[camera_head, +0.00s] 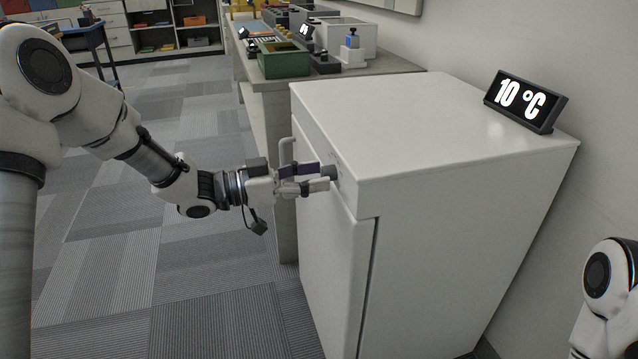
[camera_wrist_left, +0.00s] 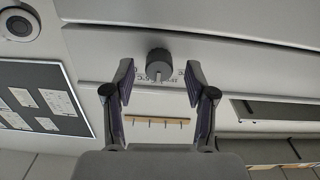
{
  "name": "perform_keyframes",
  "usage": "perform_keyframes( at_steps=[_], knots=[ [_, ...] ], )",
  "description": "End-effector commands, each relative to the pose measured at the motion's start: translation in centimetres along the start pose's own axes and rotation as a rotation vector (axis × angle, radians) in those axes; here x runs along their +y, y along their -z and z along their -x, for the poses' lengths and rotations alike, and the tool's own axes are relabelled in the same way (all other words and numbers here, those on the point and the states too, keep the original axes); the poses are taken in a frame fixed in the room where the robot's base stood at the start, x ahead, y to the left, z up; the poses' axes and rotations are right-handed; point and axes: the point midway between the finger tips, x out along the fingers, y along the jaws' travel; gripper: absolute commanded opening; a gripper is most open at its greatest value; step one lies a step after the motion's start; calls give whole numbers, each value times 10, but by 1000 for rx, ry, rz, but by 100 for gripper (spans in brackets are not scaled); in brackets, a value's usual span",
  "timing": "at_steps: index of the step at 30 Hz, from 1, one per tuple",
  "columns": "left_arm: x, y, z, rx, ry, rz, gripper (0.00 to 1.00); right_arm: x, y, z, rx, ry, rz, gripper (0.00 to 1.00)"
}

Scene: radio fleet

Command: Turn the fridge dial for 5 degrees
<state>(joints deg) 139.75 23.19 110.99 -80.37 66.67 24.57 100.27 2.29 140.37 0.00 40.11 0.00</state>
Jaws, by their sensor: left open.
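The fridge (camera_head: 440,230) is a white, low cabinet against the wall. Its dial (camera_head: 330,172) is a small dark grey knob on the upper front. The dial also shows in the left wrist view (camera_wrist_left: 159,64), ahead of the fingertips and centred between them. A black display (camera_head: 525,100) on top of the fridge reads 10 °C. My left gripper (camera_head: 318,178) is in front of the dial, its fingertips close to it; in the left wrist view its two fingers (camera_wrist_left: 158,82) are spread apart with nothing between them. My right gripper is out of view; only part of my right arm shows.
The fridge door handle (camera_head: 285,150) is close beside my left gripper. The carpeted floor (camera_head: 180,290) in front of the fridge is clear.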

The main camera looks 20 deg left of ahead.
Motion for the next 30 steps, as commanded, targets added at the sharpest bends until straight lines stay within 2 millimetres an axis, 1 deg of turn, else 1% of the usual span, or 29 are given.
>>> perform_keyframes(
  at_steps=[1,3,10,11,12,14,15,23,30],
  knots=[
    [0,-2,-6,-1,-1,-2,56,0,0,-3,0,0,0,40],
    [0,-1,-11,1,-1,-2,56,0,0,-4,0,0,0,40],
    [0,1,-13,2,1,1,56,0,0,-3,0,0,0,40],
    [0,1,-12,2,1,1,49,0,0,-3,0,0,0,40],
    [0,0,-12,2,0,1,34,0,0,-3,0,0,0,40],
    [0,0,-12,1,0,1,13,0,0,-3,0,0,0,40],
    [0,0,-12,1,0,1,0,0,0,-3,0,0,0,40],
    [0,0,-12,1,1,-7,0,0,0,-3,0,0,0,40],
    [0,0,-12,1,1,-79,0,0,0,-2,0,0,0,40]
  ],
)
